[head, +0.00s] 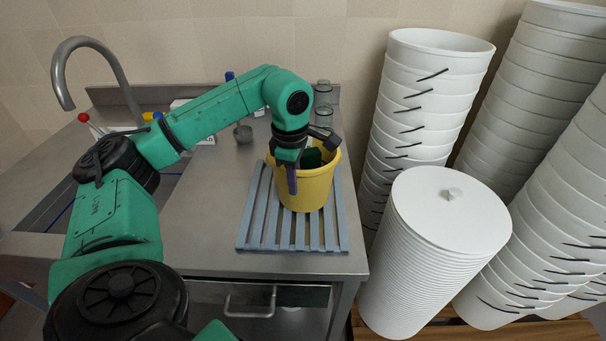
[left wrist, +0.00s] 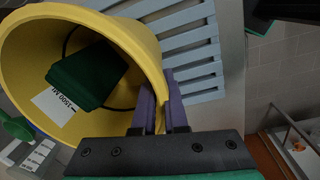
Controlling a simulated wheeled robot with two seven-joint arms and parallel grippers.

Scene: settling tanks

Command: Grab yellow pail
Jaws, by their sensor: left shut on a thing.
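The yellow pail (head: 308,188) stands upright on a grey-blue slatted rack (head: 258,232) on the steel counter. It also shows in the left wrist view (left wrist: 142,35), with a dark green block (left wrist: 88,75) and a white label inside. My left gripper (head: 291,181) reaches down at the pail's near left rim. In the left wrist view its purple fingers (left wrist: 163,108) are shut on the pail's wall, one on each side of the rim. The pail's far bottom is partly hidden by the green block. My right gripper is not in view.
Tall stacks of white buckets (head: 427,95) and a stack of white lids (head: 450,215) stand close to the counter's right. A curved faucet (head: 85,42) and sink are at left.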

